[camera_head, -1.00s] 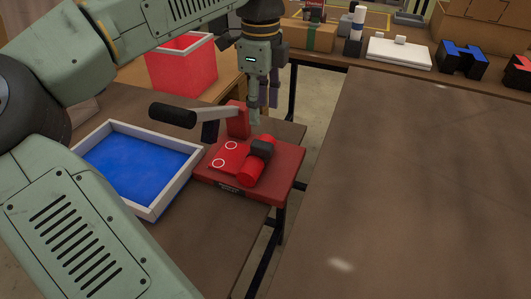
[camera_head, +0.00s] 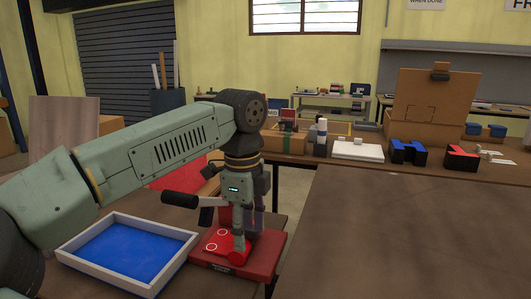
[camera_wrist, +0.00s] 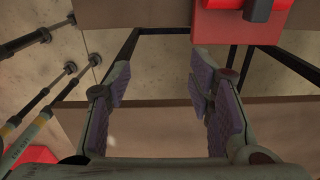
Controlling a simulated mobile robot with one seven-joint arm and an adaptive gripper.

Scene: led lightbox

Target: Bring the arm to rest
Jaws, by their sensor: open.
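My gripper (camera_head: 247,218) points down in the head view, in front of or above the red fixture (camera_head: 262,262) with its black-handled lever (camera_head: 181,199). In the wrist view my gripper (camera_wrist: 160,78) has its two padded fingers spread wide with nothing between them. The red fixture's edge (camera_wrist: 235,30) shows at the top right of that view, apart from the fingers. The arm reaches in from the left, bent at a high elbow.
A white-rimmed tray with a blue floor (camera_head: 125,250) lies left of the fixture. A red bin (camera_head: 178,172) stands behind it. The brown table (camera_head: 400,235) at the right is bare. A back bench holds a white block (camera_head: 358,149), a blue-black part (camera_head: 407,152) and a cardboard box (camera_head: 432,105).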

